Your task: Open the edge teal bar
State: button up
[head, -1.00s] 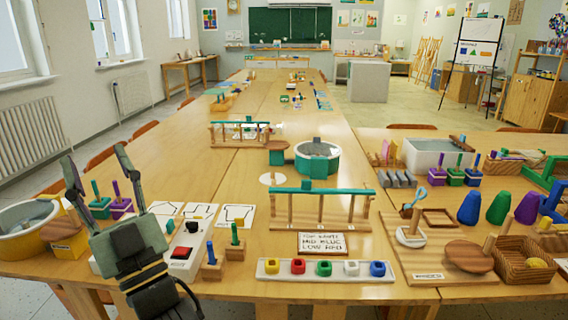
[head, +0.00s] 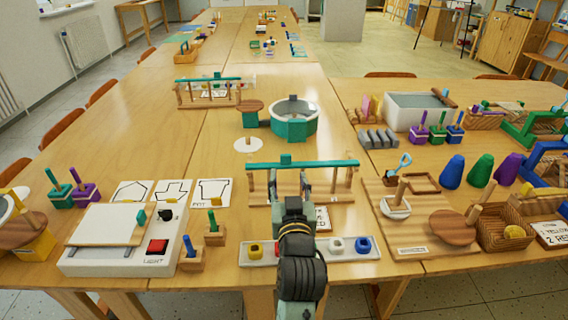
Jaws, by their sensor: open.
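A wooden rack with a teal bar (head: 335,164) along its top stands near the front edge of the table, with a small teal block at the bar's middle. A similar rack with a teal bar (head: 200,79) stands farther back on the left. My gripper (head: 291,200) is open and empty, in front of the near rack and below its bar in the picture. It is seen from behind, and its fingertips are hard to make out.
A white strip with coloured cups (head: 337,246) lies under my arm. A light box (head: 115,235) and pegged blocks (head: 213,232) are to the left. A wooden board with a shovel (head: 404,163) is to the right. A round teal-and-white tub (head: 291,128) stands behind the near rack.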

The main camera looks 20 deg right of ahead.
aim_at(286, 156)
jog(key=x, duration=0.8)
jog(key=shift+w, duration=0.1)
jog(key=shift+w+d, duration=0.2)
jog(key=shift+w, duration=0.4)
jog(key=shift+c, duration=0.4)
grip_shut()
